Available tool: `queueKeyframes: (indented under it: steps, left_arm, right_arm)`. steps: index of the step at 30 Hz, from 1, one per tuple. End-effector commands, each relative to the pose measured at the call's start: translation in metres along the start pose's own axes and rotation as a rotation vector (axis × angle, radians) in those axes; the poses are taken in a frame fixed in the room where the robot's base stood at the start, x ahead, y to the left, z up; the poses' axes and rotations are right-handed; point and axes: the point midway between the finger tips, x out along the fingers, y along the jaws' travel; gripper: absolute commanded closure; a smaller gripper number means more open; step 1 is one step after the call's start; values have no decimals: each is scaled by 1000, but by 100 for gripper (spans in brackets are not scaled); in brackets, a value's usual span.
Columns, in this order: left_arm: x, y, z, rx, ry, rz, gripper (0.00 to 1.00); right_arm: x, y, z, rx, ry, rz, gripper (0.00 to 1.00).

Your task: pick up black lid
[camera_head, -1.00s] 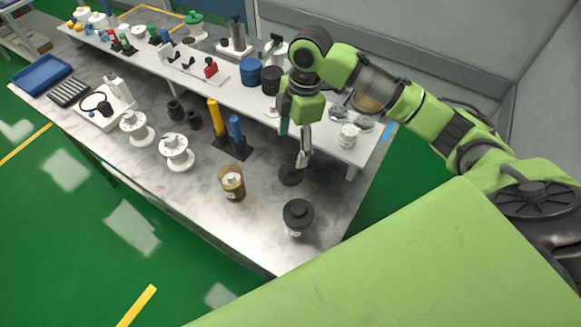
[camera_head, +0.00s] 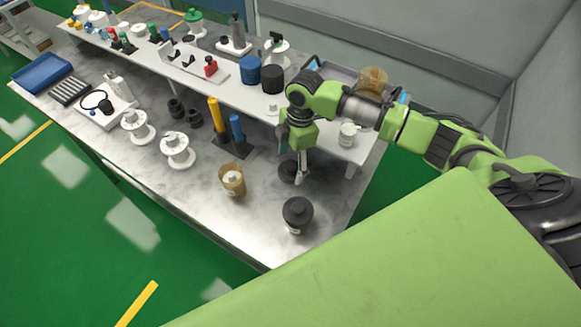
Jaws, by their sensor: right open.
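A flat, round black lid (camera_head: 287,171) lies on the grey marbled table, in front of the raised white shelf. My right gripper (camera_head: 300,180) points down at the lid's right side, with its fingertips low near the table. It is open and partly covers the lid. I cannot tell whether a finger touches the lid. My left gripper is not in view.
A jar with a black top (camera_head: 297,212) stands just in front of my right gripper, and an amber jar (camera_head: 232,180) stands to the left. A yellow cylinder (camera_head: 215,115) and a blue cylinder (camera_head: 236,127) stand behind. The table's front left area is clear.

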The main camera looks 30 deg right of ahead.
Motion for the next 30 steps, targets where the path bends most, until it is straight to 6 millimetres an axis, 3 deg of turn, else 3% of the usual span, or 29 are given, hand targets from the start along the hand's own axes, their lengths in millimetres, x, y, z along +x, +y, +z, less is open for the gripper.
queueKeyframes:
  steps: [6, 13, 17, 30]
  left_arm:
    - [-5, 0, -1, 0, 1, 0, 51]
    - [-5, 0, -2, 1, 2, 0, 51]
    - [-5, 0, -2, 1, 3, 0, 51]
    - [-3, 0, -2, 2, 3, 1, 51]
  right_arm:
    - [22, 0, 0, 0, 0, 0, 31]
    - [24, 0, 0, 0, 0, 1, 31]
    - [24, 0, 0, 0, 0, 1, 65]
    - [22, 1, 0, 0, 0, 2, 65]
